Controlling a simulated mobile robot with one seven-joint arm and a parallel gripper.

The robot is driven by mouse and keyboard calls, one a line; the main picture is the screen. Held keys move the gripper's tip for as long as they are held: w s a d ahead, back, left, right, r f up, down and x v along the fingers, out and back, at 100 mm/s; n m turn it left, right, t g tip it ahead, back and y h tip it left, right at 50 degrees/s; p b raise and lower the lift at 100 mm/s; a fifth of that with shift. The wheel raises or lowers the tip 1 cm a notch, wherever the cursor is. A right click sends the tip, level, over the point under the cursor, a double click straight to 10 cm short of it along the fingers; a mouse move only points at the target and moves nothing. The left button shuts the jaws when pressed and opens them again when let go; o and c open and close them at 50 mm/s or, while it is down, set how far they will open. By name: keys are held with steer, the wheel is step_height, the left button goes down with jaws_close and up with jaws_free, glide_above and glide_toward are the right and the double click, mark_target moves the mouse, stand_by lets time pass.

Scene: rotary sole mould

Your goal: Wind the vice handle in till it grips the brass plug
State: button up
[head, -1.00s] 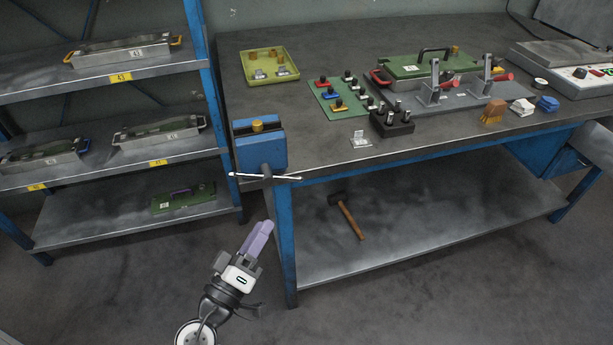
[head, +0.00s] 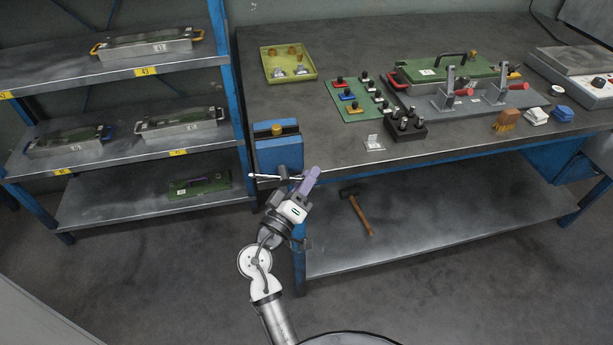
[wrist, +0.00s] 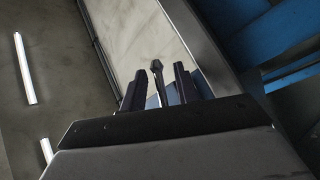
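The blue vice (head: 278,155) is fixed at the bench's front left corner. The brass plug (head: 277,129) shows at the top of its jaws. The pale bar handle (head: 262,177) lies about level across the vice's front; its right end is partly hidden by my gripper. My gripper (head: 311,177) is at the handle's right end, just in front of the bench edge. In the wrist view my two dark fingers (wrist: 160,90) stand apart. A dark knobbed rod (wrist: 157,70), perhaps part of the handle, shows between them with gaps on both sides. I cannot tell its depth.
The bench front edge (head: 400,156) and its blue leg (head: 299,235) are close to my gripper. A shelf rack (head: 105,150) with moulds stands to the left. A hammer (head: 358,212) lies on the lower shelf.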

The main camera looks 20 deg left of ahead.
steer(key=shift+c, duration=0.3)
jaws_close()
steer(key=shift+a+f, duration=0.1)
